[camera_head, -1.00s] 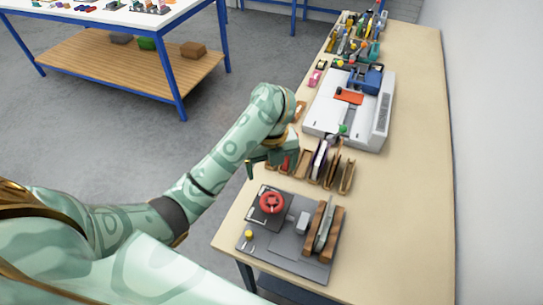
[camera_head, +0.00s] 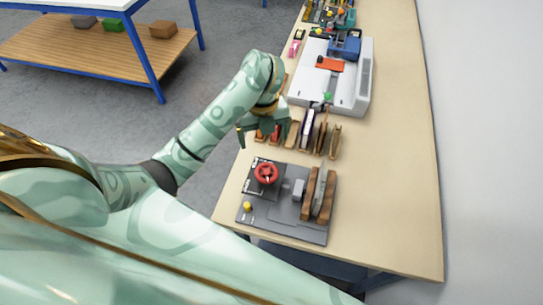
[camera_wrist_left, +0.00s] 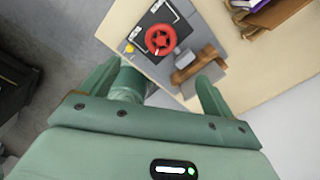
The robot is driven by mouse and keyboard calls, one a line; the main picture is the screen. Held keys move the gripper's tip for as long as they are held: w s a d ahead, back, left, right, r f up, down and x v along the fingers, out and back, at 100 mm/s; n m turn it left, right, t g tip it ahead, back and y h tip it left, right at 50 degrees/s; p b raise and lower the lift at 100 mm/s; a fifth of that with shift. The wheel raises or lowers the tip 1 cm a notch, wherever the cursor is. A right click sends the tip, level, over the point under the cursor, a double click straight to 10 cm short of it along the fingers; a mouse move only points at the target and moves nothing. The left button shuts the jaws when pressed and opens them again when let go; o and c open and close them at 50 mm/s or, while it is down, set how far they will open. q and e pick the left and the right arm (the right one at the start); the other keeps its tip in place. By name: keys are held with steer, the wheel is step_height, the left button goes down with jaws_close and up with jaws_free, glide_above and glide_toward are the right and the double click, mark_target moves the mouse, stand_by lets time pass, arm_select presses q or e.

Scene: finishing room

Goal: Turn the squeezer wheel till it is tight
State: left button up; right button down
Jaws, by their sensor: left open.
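The red squeezer wheel (camera_head: 265,173) sits on a dark square at the back left of a grey base plate (camera_head: 285,229) on the bench. A grey block (camera_head: 298,188) and two upright brown wooden jaws (camera_head: 326,205) with a thin pale piece between them stand to its right. My left gripper (camera_head: 262,136) is open and empty, beyond the wheel and apart from it. In the left wrist view the wheel (camera_wrist_left: 160,40) shows whole, ahead of the spread fingers (camera_wrist_left: 160,88). My right gripper is out of view.
A row of upright slotted holders (camera_head: 321,137) stands just behind the plate, close to my left gripper. A white machine (camera_head: 361,85) is farther back. A yellow knob (camera_head: 247,206) is at the plate's front left. The bench's right side is clear.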

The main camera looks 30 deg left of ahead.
arm_select(q)
steer(key=b, duration=0.3)
glide_above(266, 171)
step_height(266, 171, down, 8)
steer(key=shift+d+f, duration=0.1)
steer(key=shift+f, duration=0.05)
step_height(266, 171, down, 6)
steer(key=shift+f+b, duration=0.2)
steer(key=shift+b, duration=0.5)
steer(key=shift+f, duration=0.65)
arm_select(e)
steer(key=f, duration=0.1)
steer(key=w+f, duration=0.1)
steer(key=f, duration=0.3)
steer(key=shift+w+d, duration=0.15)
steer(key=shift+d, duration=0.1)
